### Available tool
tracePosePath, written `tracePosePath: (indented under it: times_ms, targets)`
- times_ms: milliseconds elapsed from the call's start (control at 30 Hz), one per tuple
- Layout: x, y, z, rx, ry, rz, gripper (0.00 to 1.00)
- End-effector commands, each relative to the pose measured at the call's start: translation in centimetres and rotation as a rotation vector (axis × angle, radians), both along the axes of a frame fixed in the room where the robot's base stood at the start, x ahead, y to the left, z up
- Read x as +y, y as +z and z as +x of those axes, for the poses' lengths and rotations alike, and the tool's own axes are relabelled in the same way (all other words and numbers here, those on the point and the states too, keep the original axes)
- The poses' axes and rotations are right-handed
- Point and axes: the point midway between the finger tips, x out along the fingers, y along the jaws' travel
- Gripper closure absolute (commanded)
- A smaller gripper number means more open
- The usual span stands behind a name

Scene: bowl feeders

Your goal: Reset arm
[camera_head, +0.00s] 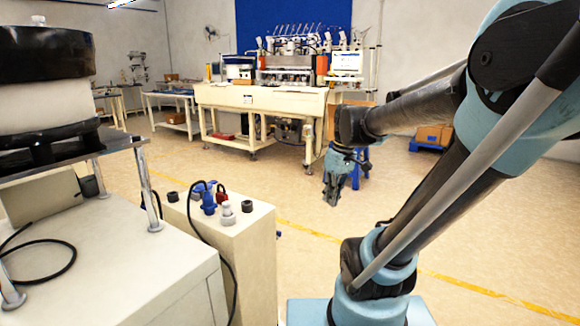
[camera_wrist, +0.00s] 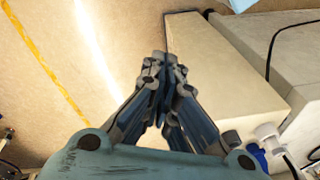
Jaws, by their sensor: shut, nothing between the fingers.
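My arm comes in from the right of the head view and reaches out over the open floor. My gripper (camera_head: 333,190) hangs at its end, fingers pointing down, in the middle of that view. In the wrist view my gripper (camera_wrist: 160,65) has its fingertips together with nothing between them. It is apart from every surface, and the floor (camera_wrist: 60,40) shows beyond it.
A beige cabinet (camera_head: 250,250) with knobs and connectors stands left of my arm. Left of it is a white bench (camera_head: 110,260) under a bowl feeder (camera_head: 45,80). A large machine bench (camera_head: 270,97) stands at the back.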

Motion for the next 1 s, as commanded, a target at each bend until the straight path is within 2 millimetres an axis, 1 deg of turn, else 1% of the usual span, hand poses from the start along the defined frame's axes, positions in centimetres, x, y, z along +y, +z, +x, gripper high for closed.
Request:
tracePosePath:
  times_ms: [33, 200, 400, 500, 567, 600, 700, 1000]
  targets:
    - [-0.8, -0.7, -1.1, -0.006, -0.055, -0.009, 1.00]
    - [-3.0, -3.2, -4.0, -0.031, -0.246, -0.040, 1.00]
    - [-5.3, -6.3, -7.0, -0.067, -0.458, -0.067, 1.00]
    - [-6.1, -7.6, -8.0, -0.082, -0.538, -0.075, 1.00]
    - [-6.4, -8.2, -8.4, -0.089, -0.574, -0.078, 1.00]
    - [-6.2, -8.5, -8.6, -0.093, -0.593, -0.080, 1.00]
    - [-6.3, -9.0, -9.0, -0.099, -0.621, -0.082, 1.00]
    - [-6.4, -9.1, -9.0, -0.100, -0.628, -0.083, 1.00]
